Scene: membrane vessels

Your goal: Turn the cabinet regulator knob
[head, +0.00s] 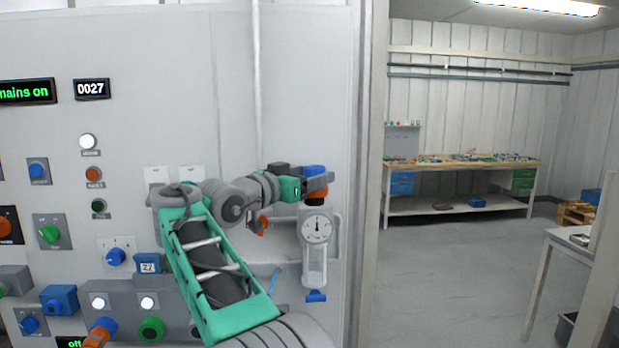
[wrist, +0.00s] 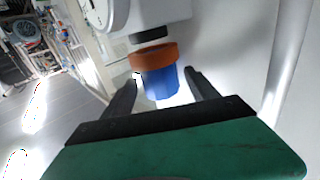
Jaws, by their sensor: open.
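The regulator (head: 316,228) is a pale body with a round dial gauge, mounted at the right part of the cabinet front. Its blue knob (head: 313,170) with an orange collar (head: 317,193) sits at its top. In the wrist view the blue knob (wrist: 161,82) and orange collar (wrist: 153,56) appear close up. My gripper (head: 323,177) reaches in from the left at knob height. In the wrist view its two dark fingers (wrist: 163,76) stand apart, one on each side of the blue knob, with visible gaps. My gripper partly hides the knob in the head view.
A vertical pipe (head: 256,90) runs down the cabinet behind my arm. Knobs, lamps and switches, including a green knob (head: 49,234), crowd the panel at left. A blue handle (head: 316,296) is below the regulator. Open floor (head: 450,270) and a workbench (head: 460,164) lie to the right.

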